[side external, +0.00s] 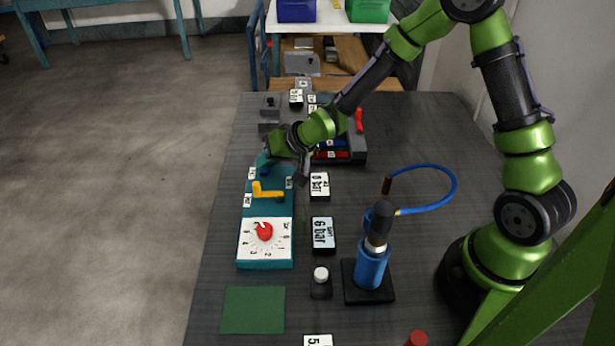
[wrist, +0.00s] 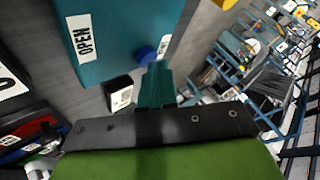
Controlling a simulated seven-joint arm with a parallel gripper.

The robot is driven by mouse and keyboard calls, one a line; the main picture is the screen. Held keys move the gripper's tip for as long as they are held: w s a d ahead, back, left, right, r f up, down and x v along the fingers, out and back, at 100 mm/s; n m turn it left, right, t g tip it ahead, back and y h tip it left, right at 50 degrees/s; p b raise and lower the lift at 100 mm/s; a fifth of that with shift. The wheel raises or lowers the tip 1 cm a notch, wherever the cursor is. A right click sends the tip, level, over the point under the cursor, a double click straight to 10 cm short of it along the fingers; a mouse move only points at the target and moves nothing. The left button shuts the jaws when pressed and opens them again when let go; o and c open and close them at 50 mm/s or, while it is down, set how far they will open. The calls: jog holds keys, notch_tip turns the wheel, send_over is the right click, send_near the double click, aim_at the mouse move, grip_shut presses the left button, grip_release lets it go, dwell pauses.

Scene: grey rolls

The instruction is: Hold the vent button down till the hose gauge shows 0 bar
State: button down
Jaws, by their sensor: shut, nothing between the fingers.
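The teal panel (side external: 268,207) stands on the dark table. Its blue button (wrist: 145,53) is in the wrist view, beside a small white label that seems to read VENT (wrist: 165,46). My gripper (wrist: 155,68) is shut and empty, with its fingertips right by the button; I cannot tell whether they touch it or press it. In the side view my gripper (side external: 268,157) is at the panel's far end. A small display (side external: 319,185) right of the panel seems to read 0 bar, and a nearer one (side external: 323,234) reads 6 bar. Which is the hose gauge is not legible.
The panel carries a yellow lever (side external: 266,191) and a red dial knob (side external: 264,231). A blue pump-like device (side external: 370,265) with a blue hose (side external: 440,174) stands to the right. A green mat (side external: 253,310) lies in front. Grey blocks and a dark tray (side external: 345,157) stand behind.

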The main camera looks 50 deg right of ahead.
aim_at(268, 170)
dwell(0.3)
jog(key=shift+r, duration=0.95)
jog(key=shift+r, duration=2.5)
jog(key=shift+g, duration=0.9)
jog(key=s+f, duration=0.1)
jog(key=s+d+f, duration=0.1)
jog(key=s, duration=0.1)
jog(key=shift+s, duration=0.25)
jog(key=s+d+r, duration=0.2)
jog(key=s+r, duration=0.5)
jog(key=s, duration=0.4)
jog(key=s+d+r+h, duration=0.1)
jog(key=s+d+r, duration=0.1)
jog(key=s+r, duration=0.6)
jog(key=s, duration=0.4)
jog(key=shift+d+r+n, duration=0.2)
jog(key=shift+d+n, duration=0.1)
jog(key=shift+n, duration=0.1)
